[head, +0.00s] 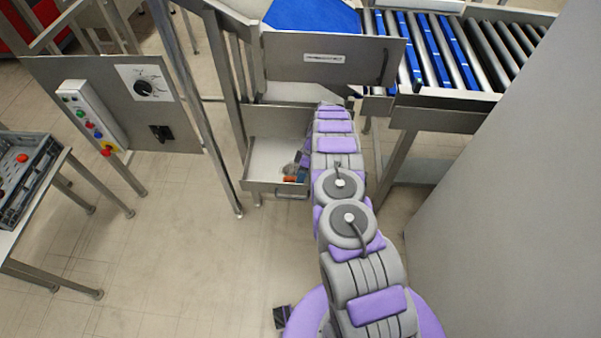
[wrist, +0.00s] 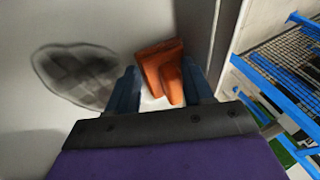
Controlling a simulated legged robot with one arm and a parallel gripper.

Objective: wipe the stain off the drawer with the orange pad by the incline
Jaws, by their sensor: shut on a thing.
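The open drawer (head: 262,160) hangs under the grey panel near the middle of the head view. Its pale floor (wrist: 60,25) fills much of the wrist view. A dark grey stain (wrist: 75,75) lies on that floor, left of my gripper (wrist: 160,85). The orange pad (wrist: 165,68) is between my blue fingers, which are shut on it. In the head view the pad (head: 290,179) shows small inside the drawer near its front edge. My gripper is low in the drawer; whether the pad touches the floor I cannot tell. The stain is apart from the pad.
The blue incline (head: 312,14) is above the drawer, with a roller conveyor (head: 450,50) to its right. A control panel (head: 130,95) and a table with a grey crate (head: 25,175) stand left. The drawer's side wall (wrist: 228,45) is close right of my fingers.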

